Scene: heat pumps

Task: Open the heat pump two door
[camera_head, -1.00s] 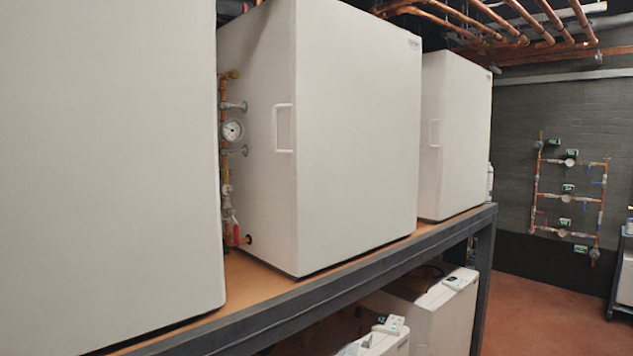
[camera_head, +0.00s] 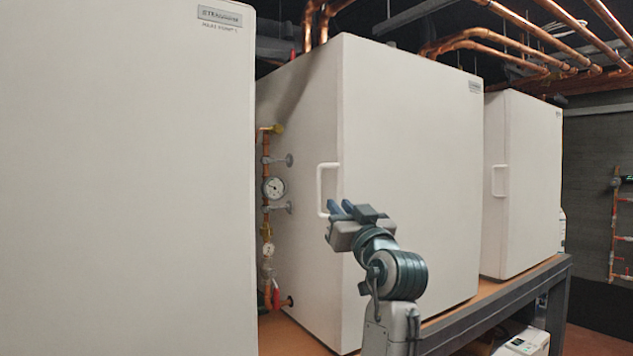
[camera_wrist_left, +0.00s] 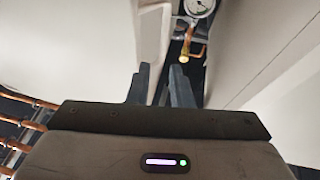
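The middle heat pump (camera_head: 410,160) is a large white box on a shelf, its front door shut. A white vertical bar handle (camera_head: 320,188) stands out at the door's left edge. My left gripper (camera_head: 338,207) is at the lower end of this handle, its fingers pointing toward it. In the left wrist view, my two dark fingers (camera_wrist_left: 160,85) are apart with a gap between them, and the pale handle (camera_wrist_left: 152,35) lies just beyond the fingertips. I cannot tell whether they touch it. My right gripper is not in view.
A heat pump (camera_head: 120,180) labelled 1 fills the left side, close to me. Another white heat pump (camera_head: 525,185) stands to the right. A gauge (camera_head: 273,188) on copper pipework sits in the gap left of the handle. The dark shelf edge (camera_head: 500,312) runs below.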

